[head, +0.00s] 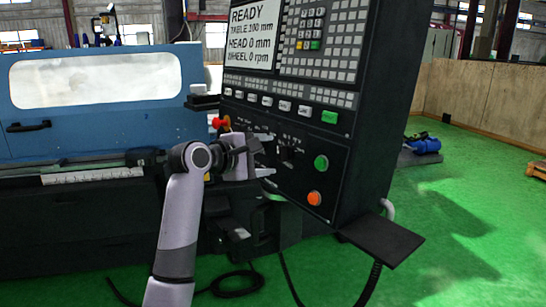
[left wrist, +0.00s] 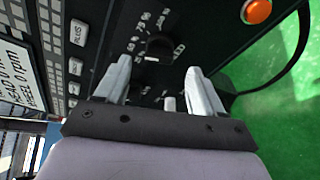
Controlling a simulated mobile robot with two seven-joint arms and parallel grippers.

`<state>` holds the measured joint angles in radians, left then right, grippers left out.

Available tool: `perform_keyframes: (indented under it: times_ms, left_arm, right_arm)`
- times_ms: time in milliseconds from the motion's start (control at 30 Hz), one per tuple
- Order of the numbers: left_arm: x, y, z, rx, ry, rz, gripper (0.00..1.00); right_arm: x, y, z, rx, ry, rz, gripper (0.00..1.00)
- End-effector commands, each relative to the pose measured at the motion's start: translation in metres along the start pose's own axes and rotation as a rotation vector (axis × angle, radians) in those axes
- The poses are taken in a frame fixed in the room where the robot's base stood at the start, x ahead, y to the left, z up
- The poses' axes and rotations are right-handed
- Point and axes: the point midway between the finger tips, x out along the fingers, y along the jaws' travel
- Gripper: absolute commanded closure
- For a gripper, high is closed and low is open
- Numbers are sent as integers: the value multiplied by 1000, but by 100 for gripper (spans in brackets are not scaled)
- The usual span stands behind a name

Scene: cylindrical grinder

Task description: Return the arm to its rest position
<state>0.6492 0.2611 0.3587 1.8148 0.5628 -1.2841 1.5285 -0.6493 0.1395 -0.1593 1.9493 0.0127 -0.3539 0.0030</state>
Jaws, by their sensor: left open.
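My left arm rises from the bottom of the head view. Its gripper (head: 268,155) is open and empty, pointing at the lower part of the black control panel (head: 340,130). In the left wrist view the two fingers of the gripper (left wrist: 160,72) are spread apart with nothing between them. A black rotary knob (left wrist: 158,47) shows just beyond the fingertips, and it also shows in the head view (head: 288,153). The gap between fingertips and panel is hard to judge. My right gripper is in neither view.
The panel has a green button (head: 321,162), an orange button (head: 314,198) and a screen (head: 252,32) reading READY. A red knob (head: 219,122) is near my wrist. A black shelf (head: 383,238) juts out below. Open green floor (head: 470,200) lies at right.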

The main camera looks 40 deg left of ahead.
Motion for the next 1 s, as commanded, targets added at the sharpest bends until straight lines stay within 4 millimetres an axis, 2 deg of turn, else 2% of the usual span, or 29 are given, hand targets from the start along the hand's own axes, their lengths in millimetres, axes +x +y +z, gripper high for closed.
perform_keyframes:
  times_ms: [200, 767, 867, 967, 1000]
  left_arm:
    - [-14, 0, 0, -1, 0, 0, 31]
    - [-14, -1, 0, 2, 1, -2, 31]
    - [-10, -14, -2, 37, 11, -16, 31]
    - [0, -46, -5, 137, 36, -49, 31]
    - [4, -64, -6, 197, 47, -68, 31]
  right_arm:
    - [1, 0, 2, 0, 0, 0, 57]
    - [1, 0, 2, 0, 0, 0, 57]
    - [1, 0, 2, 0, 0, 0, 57]
    - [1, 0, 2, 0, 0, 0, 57]
    - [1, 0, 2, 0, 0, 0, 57]
